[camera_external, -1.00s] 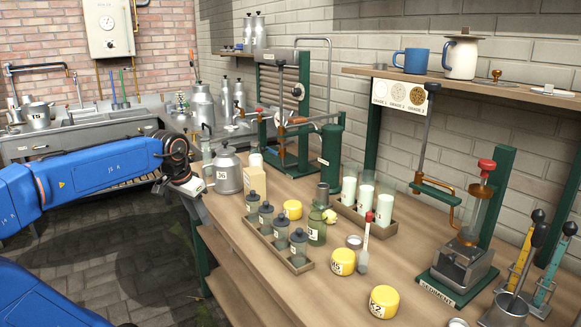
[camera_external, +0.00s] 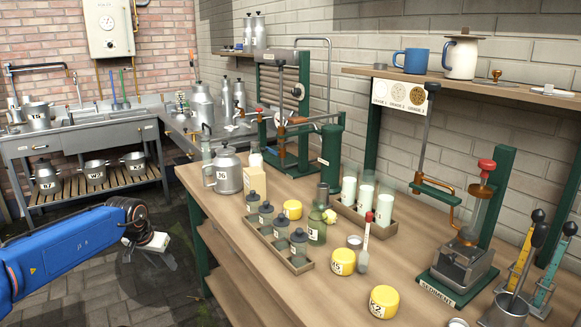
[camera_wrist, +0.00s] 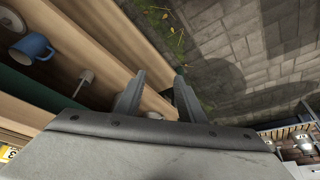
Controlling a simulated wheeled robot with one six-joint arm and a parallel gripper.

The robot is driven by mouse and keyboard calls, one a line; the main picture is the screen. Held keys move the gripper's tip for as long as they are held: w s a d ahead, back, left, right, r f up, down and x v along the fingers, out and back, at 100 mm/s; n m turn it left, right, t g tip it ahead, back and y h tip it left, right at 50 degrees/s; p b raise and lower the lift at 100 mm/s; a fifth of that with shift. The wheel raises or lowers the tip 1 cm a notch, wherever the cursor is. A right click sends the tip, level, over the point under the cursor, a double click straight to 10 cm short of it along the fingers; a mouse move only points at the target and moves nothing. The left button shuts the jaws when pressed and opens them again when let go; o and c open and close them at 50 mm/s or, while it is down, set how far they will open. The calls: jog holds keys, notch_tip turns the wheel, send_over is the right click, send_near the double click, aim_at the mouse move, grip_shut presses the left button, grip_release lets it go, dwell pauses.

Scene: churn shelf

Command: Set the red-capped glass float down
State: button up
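A slim upright piece with a red top (camera_external: 368,216) and a pale, broad lower end stands on the wooden bench (camera_external: 215,215), beside a yellow tub; I cannot tell if it is the glass float. My gripper (camera_external: 158,242) is at the left, low over the floor and clear of the bench. In the wrist view its two fingers (camera_wrist: 159,76) stand apart with nothing seen held between them. No red-capped float shows in the wrist view.
Several dark-lidded jars sit in a wooden tray (camera_external: 281,259). Yellow tubs (camera_external: 383,302), a metal can (camera_external: 228,172) and a green-framed press (camera_external: 458,268) crowd the bench. The wrist view shows shelves with a blue mug (camera_wrist: 31,47), and open floor.

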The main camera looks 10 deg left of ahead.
notch_tip(320, 180, up, 32)
jog(key=w+d+f+n+g+h, duration=0.1)
jog(key=w+d+n+h, duration=0.2)
jog(key=d, duration=0.7)
jog(key=w+d+f+n+h, duration=0.1)
jog(key=w+d+n+h, duration=0.2)
jog(key=d, duration=0.8)
jog(key=s+d+r+n+g+h, duration=0.15)
jog(key=s+d+n+h, duration=0.35)
jog(key=d, duration=0.8)
jog(key=d+r+n+g+h, duration=0.15)
jog(key=d+n+h, duration=0.25)
jog(key=d+n, duration=0.55)
notch_tip(320, 180, down, 6)
jog(key=d+m, duration=0.3)
jog(key=s+x, duration=0.1)
jog(key=x, duration=1.6)
jog(key=shift+g, duration=0.4)
jog(key=shift+n, duration=0.25)
jog(key=c, duration=0.9)
